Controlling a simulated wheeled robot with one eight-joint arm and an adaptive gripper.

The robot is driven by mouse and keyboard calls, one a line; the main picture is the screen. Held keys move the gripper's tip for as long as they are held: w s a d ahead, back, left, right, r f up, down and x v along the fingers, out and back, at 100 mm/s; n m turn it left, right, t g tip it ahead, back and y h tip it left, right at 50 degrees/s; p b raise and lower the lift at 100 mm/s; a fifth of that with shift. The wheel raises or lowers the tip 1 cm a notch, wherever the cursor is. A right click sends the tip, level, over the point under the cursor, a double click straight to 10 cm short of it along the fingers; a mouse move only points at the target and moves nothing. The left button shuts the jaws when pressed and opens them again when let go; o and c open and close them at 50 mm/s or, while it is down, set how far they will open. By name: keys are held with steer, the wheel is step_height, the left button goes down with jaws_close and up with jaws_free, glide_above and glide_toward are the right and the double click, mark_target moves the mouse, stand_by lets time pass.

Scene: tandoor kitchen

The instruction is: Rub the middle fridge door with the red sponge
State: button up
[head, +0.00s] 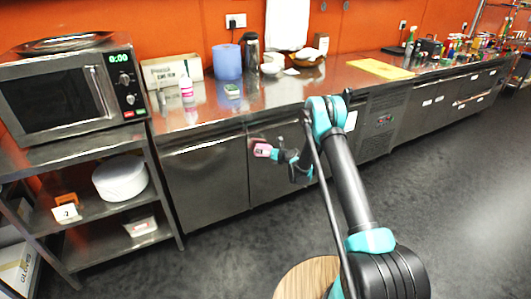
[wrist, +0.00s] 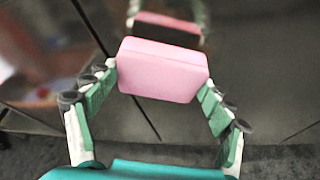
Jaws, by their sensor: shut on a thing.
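My gripper (head: 273,152) is shut on the sponge (head: 263,150), which looks pink. In the wrist view the sponge (wrist: 162,70) sits between the two fingertips (wrist: 160,82). The middle fridge door (head: 264,188) is a dark, shiny metal panel under the counter. The sponge is in front of this door's upper left part, near the seam with the left door (head: 205,182). The sponge and fingers are mirrored in the door metal in the wrist view. A gap shows between sponge and reflection, so it looks close to the door but apart. My arm hides the door's right part.
A microwave (head: 60,95) stands on a shelf rack at left. The dark floor is open at right.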

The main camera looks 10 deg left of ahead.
mark_target(270, 147)
steer(key=shift+w+a, duration=0.55)
steer(key=shift+w, duration=0.3)
stand_by(0.3)
steer(key=shift+w+d, duration=0.75)
steer(key=shift+d, duration=0.3)
steer(key=shift+w+d, duration=0.7)
steer(key=shift+d, duration=0.3)
steer(key=shift+w+d, duration=0.75)
steer(key=shift+d, duration=0.3)
steer(key=shift+c, duration=0.5)
steer(key=shift+s, duration=0.1)
steer(key=shift+s+a, duration=0.6)
steer(key=shift+a, duration=0.2)
steer(key=shift+s+a, duration=0.55)
steer(key=shift+a, duration=0.2)
steer(key=shift+s+a, duration=0.45)
steer(key=shift+a, duration=0.35)
steer(key=shift+s+a, duration=0.45)
steer(key=shift+a, duration=0.35)
steer(key=shift+s, duration=0.1)
